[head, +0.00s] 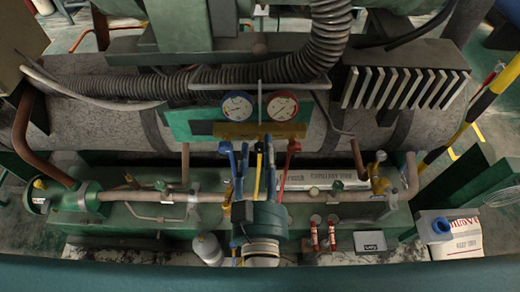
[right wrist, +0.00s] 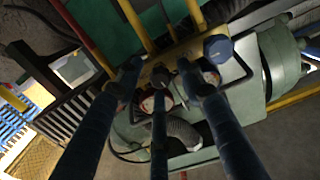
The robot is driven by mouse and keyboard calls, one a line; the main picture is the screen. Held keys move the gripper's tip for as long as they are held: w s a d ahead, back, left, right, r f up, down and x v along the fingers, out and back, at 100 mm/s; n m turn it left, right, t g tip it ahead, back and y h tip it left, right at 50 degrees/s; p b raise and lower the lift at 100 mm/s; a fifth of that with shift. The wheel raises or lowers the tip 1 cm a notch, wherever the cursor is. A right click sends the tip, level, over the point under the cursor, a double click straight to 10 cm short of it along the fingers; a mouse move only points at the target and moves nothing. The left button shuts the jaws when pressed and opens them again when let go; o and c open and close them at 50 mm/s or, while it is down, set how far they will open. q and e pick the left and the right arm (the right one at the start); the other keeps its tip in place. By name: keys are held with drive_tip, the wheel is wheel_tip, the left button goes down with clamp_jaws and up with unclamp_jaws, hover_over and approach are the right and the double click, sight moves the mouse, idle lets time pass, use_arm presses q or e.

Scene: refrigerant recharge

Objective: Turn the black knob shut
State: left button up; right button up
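The gauge manifold has a yellow bar (head: 248,130) below a blue-rimmed gauge (head: 238,107) and a red-rimmed gauge (head: 282,105). A blue knob (head: 225,148) and a red knob (head: 294,147) stand at its ends. The blue knob also shows in the right wrist view (right wrist: 217,48). My right gripper (head: 256,150) is in front of the middle of the bar, its blue fingers spread apart; it also shows in the right wrist view (right wrist: 160,72). I cannot make out the black knob from the dark fingertips there, nor tell contact. My left gripper is not in view.
A grey corrugated hose (head: 190,85) runs behind the gauges. Copper pipework (head: 140,196) crosses below. A white bottle (head: 208,250), red valves (head: 323,235) and a white jug with a blue cap (head: 452,240) stand near the front.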

drive_tip(key=shift+w, duration=0.1)
clamp_jaws()
